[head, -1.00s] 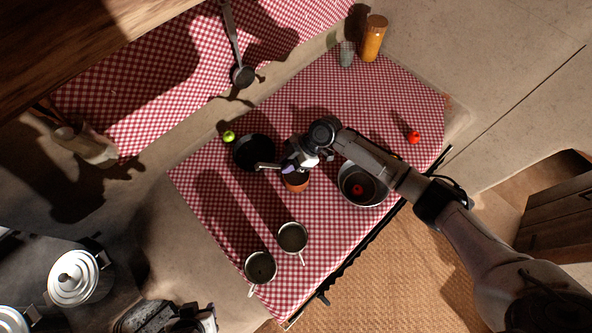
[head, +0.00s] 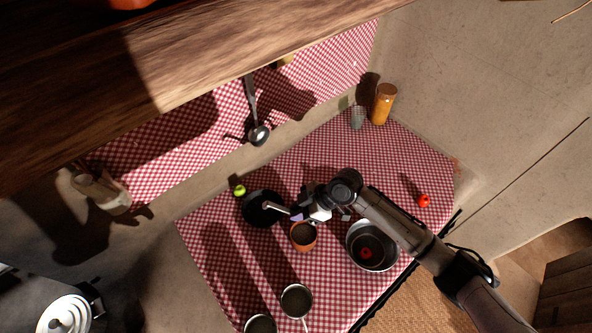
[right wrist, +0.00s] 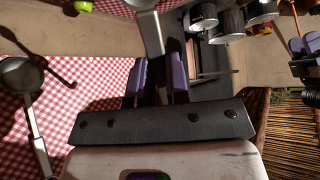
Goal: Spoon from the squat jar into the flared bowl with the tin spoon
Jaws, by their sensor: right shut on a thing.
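My right gripper (head: 308,214) is shut on the tin spoon, whose pale handle (head: 277,208) reaches left over a wide dark bowl (head: 258,214), seemingly the flared bowl. The spoon's handle also shows in the right wrist view (right wrist: 151,35) between the purple fingers (right wrist: 160,80). Its scoop is hard to make out, so I cannot tell whether it carries anything. A terracotta pot (head: 303,243), likely the squat jar, stands just below the gripper in the head view, with dark contents. My left gripper (right wrist: 297,46) shows only in the right wrist view, fingers apart and empty.
A metal pot (head: 352,258) with a red thing inside stands right of the terracotta pot. Two small pans (head: 296,300) (head: 260,325) are at the front. A lime (head: 239,190), a tomato (head: 424,201) and an amber jar (head: 383,104) are around. A ladle (head: 258,134) hangs on the wall.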

